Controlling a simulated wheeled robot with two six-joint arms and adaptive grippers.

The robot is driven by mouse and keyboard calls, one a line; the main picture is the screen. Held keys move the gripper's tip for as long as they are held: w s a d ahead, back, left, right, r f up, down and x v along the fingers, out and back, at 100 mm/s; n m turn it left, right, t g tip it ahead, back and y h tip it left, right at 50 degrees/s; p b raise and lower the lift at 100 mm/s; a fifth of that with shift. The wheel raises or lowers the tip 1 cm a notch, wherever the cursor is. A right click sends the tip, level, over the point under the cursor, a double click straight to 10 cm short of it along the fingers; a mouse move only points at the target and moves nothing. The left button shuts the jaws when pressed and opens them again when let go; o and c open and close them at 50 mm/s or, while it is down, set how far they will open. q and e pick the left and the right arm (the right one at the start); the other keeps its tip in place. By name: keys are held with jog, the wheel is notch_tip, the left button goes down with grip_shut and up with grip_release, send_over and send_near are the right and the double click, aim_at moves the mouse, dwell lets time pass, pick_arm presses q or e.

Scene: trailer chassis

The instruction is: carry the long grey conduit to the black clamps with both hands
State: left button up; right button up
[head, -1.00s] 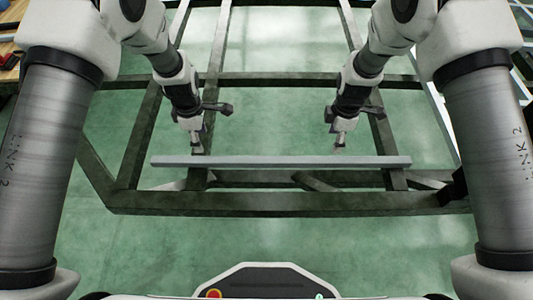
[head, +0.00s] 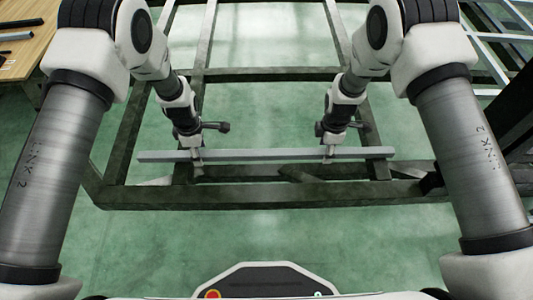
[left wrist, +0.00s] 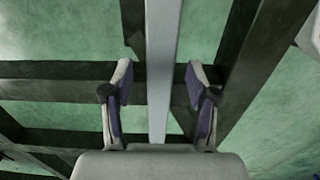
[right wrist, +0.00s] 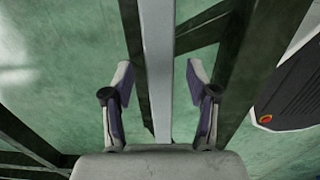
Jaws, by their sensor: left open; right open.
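The long grey conduit (head: 265,155) lies level across the view, over the dark chassis frame, in the head view. My left gripper (head: 196,157) is at its left part and my right gripper (head: 330,155) at its right part. In the left wrist view the conduit (left wrist: 162,60) runs between the open fingers (left wrist: 160,85), with a gap on each side. In the right wrist view the conduit (right wrist: 157,60) also runs between open fingers (right wrist: 160,85), apart from both. I cannot clearly make out the black clamps.
The dark chassis frame (head: 270,194) has rails and cross members below and behind the conduit. A wooden table (head: 30,50) with dark bars stands at the upper left. Pale metal bars (head: 490,50) are at the upper right. Green floor (head: 270,232) shows in front of the frame.

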pick_arm(q)
jog(key=shift+f, duration=0.55)
pick_arm(e)
jog(key=shift+f, duration=0.5)
pick_arm(q)
grip_shut()
pick_arm(e)
grip_shut()
pick_arm(q)
jog(key=shift+r, duration=0.15)
pick_arm(e)
jog(key=shift+r, duration=0.15)
